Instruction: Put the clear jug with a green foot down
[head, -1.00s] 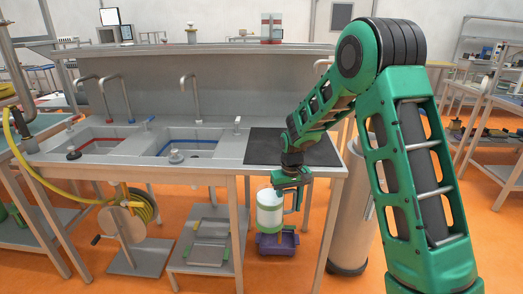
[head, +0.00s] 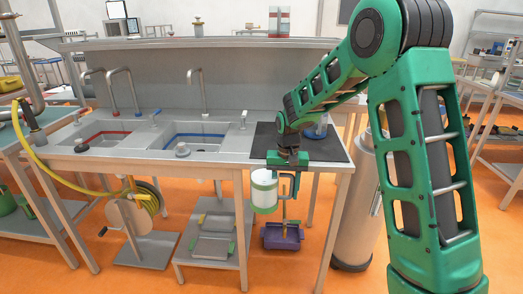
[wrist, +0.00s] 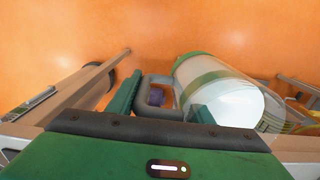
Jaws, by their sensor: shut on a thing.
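The clear jug (head: 264,192) with green at its far end hangs from my gripper (head: 287,163), in front of the workbench's front edge. It looks roughly upright. In the wrist view the jug (wrist: 217,82) lies right of centre, with its grey handle (wrist: 158,93) between the two fingers of my gripper (wrist: 163,107). The fingers are shut on the handle. The jug is in the air, apart from the bench.
A dark mat (head: 337,152) covers the bench's right end; a blue-based object (head: 318,131) stands on it, partly behind my arm. Two sinks (head: 187,138) lie left. A purple bin (head: 282,237) is below the jug. A grey cylinder (head: 358,200) stands right.

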